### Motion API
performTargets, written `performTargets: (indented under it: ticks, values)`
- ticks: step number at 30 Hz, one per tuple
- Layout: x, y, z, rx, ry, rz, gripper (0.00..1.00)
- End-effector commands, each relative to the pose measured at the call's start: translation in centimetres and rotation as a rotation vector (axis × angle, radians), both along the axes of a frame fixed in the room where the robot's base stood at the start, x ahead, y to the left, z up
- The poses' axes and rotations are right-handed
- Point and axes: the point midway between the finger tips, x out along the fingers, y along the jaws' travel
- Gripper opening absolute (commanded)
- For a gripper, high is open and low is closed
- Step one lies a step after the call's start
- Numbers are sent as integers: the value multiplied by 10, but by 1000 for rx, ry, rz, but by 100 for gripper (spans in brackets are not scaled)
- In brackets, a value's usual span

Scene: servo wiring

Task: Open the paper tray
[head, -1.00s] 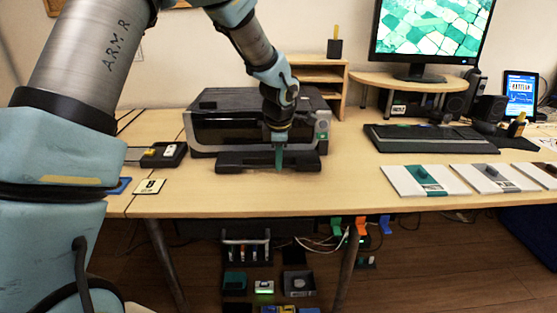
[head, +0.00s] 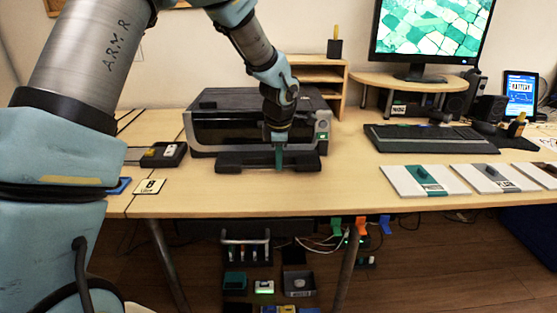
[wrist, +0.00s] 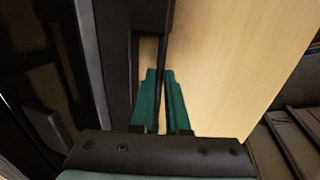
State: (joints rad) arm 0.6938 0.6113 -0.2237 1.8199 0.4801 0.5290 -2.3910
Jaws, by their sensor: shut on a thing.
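The black printer (head: 215,135) stands on the wooden table, with its dark paper tray (head: 235,164) low at the front, jutting out towards me. My gripper (head: 279,160) points down at the tray's front, right of its middle. In the wrist view, the two green fingers (wrist: 160,100) are closed on either side of a thin dark edge of the paper tray (wrist: 164,60). The fingers partly cover the gripped part, and how far out the tray sits is hard to tell.
Bare table (head: 270,199) lies in front of the tray. A small black device (head: 163,155) and a number card (head: 149,187) are to the left. A keyboard (head: 425,138) and white boards with green and grey pieces (head: 424,181) are to the right.

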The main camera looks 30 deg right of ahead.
Motion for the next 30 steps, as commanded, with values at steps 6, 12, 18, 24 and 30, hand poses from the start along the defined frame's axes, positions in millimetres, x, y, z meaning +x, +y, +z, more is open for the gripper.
performTargets:
  ticks: [6,12,18,24,30]
  values:
    - [-1,0,0,0,0,0,0]
    - [-25,10,-4,1,-3,-5,0]
    - [-65,28,-5,-1,-3,-5,0]
    - [-103,46,-4,-3,-3,-5,0]
    - [-125,57,-1,-3,-1,-3,0]
